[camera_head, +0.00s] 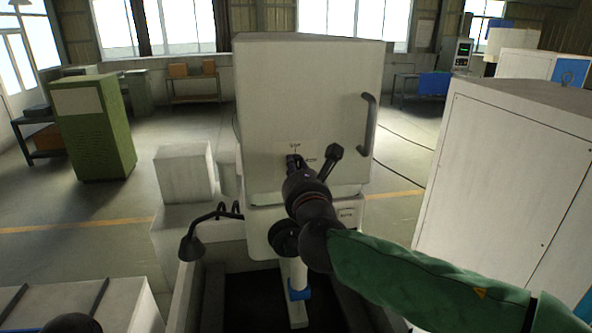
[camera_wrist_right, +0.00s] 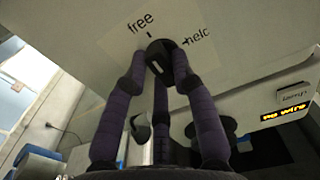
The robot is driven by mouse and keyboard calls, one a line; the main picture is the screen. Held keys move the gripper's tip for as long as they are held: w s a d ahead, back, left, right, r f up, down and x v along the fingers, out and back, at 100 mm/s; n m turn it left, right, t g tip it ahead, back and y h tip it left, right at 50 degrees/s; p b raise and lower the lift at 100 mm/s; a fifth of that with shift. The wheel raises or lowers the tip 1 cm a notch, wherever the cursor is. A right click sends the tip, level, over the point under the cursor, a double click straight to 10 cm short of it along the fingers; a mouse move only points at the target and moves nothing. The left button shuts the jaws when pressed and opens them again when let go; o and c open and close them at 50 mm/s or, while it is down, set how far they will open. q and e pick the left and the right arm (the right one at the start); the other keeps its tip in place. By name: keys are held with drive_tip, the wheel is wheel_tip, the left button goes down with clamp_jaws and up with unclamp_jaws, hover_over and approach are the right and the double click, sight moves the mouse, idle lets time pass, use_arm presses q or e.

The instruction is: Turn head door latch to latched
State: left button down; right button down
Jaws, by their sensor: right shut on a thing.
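The head door latch (camera_wrist_right: 158,54) is a small dark knob on the pale front of the machine head (camera_head: 310,100). In the right wrist view a label with "free" and what reads as "held" lies around it, each word beside a tick. A light mark shows on the knob's lower part, but I cannot tell which tick the knob points at. My right gripper (camera_wrist_right: 159,78) has its purple fingers around the knob, shut on it. In the head view the right gripper (camera_head: 294,165) reaches the lower front of the head and mostly hides the latch.
A dark bar handle (camera_head: 369,124) stands out on the head's right side. A bent lamp (camera_head: 192,246) is left of the machine. A white cabinet (camera_head: 500,175) stands close on the right. A green cabinet (camera_head: 92,128) is at left. A lit display (camera_wrist_right: 284,115) shows in the wrist view.

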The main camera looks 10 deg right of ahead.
drive_tip(key=shift+d+r+m+b, duration=0.1)
drive_tip(key=shift+r+m+b, duration=0.05)
drive_tip(key=shift+m+b, duration=4.45)
drive_tip(key=shift+d+r+m+b, duration=0.1)
drive_tip(key=shift+r+m+b, duration=0.05)
drive_tip(key=shift+m+b, duration=4.4)
drive_tip(key=c, duration=1)
unclamp_jaws()
drive_tip(key=s, duration=1.2)
